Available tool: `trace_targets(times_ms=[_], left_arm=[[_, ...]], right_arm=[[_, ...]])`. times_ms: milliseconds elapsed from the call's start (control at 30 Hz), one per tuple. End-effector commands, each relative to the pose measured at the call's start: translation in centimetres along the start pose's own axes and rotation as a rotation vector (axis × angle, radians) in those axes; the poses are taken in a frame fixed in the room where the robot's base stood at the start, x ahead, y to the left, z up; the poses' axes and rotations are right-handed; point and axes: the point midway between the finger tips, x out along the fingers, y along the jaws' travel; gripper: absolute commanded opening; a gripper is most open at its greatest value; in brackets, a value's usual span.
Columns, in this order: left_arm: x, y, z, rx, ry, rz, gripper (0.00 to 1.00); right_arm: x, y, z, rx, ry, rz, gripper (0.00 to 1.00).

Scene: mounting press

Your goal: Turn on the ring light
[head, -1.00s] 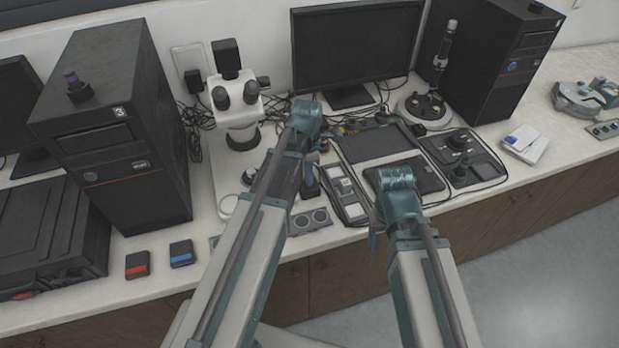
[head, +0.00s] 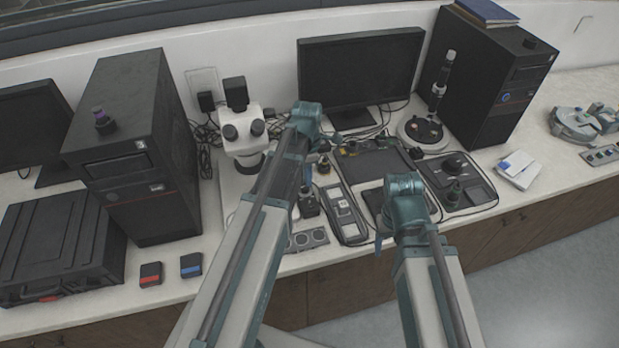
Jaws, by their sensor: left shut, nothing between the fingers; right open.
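A white stereo microscope (head: 243,135) with black eyepieces stands left of the monitor. I cannot make out a ring light or its switch for certain; the area below the microscope head is partly hidden by my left arm. My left gripper (head: 326,146) is shut and empty, mostly hidden behind its wrist, right of the microscope and above the bench. My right gripper (head: 380,236) is open and empty above the front of the bench, largely hidden by its wrist.
A long grey device (head: 347,214) with light buttons, a black box with a knob (head: 455,168) and a dark mat (head: 375,163) crowd the middle. A computer tower (head: 130,150) and black case (head: 60,245) stand left. A monitor (head: 360,75) stands behind.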

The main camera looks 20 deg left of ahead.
Motion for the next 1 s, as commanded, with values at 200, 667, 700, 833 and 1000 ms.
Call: trace_targets(times_ms=[200, 667, 700, 833, 1000], left_arm=[[-3.8, 0.0, 0.0, 0.0, 0.0, 0.0, 0.0], [-4.6, 0.0, 0.0, 0.0, 0.0, 0.0, 0.0], [-4.6, 0.0, 0.0, 0.0, 0.0, 0.0, 0.0], [-4.6, -0.1, 0.2, 0.0, 0.0, -0.006, 0.0], [-4.7, -0.5, 1.1, 0.0, -0.001, -0.035, 0.0]], right_arm=[[-3.8, 0.4, 0.2, 0.001, 0.0, 0.0, 0.65], [-4.6, 0.4, 0.3, 0.005, 0.0, -0.001, 0.65], [-4.6, 0.4, 0.3, 0.005, 0.0, -0.001, 0.65], [-4.6, 0.4, 0.3, 0.005, 0.0, -0.001, 0.65], [-4.6, 0.4, 0.3, 0.005, 0.0, -0.001, 0.65]])
